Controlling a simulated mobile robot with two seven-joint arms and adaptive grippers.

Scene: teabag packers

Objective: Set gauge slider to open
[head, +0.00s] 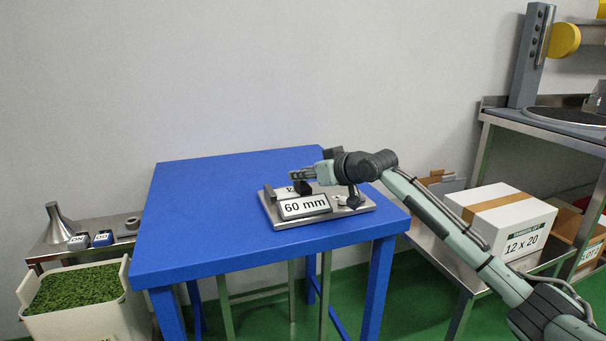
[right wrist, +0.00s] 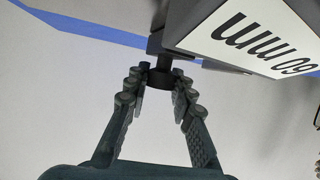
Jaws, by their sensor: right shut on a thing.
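The gauge (head: 268,213) is a grey metal fixture on the blue table, with a sign reading "60 mm" (head: 305,206) on its front. Its slider has a black block (head: 303,188) behind the sign. My right gripper (head: 296,177) reaches in from the right, just above the block. In the right wrist view, its fingers are closed on the dark slider knob (right wrist: 160,77), and the sign (right wrist: 265,35) shows tilted at upper right. The slider's track is mostly hidden behind the sign and my gripper. My left gripper is out of view.
The blue table (head: 200,215) is bare around the fixture. A small black knob (head: 353,202) sits at the fixture's right end. At left are a steel funnel (head: 60,228) and a bin of green leaves (head: 75,290). A white carton (head: 500,222) stands on the right shelf.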

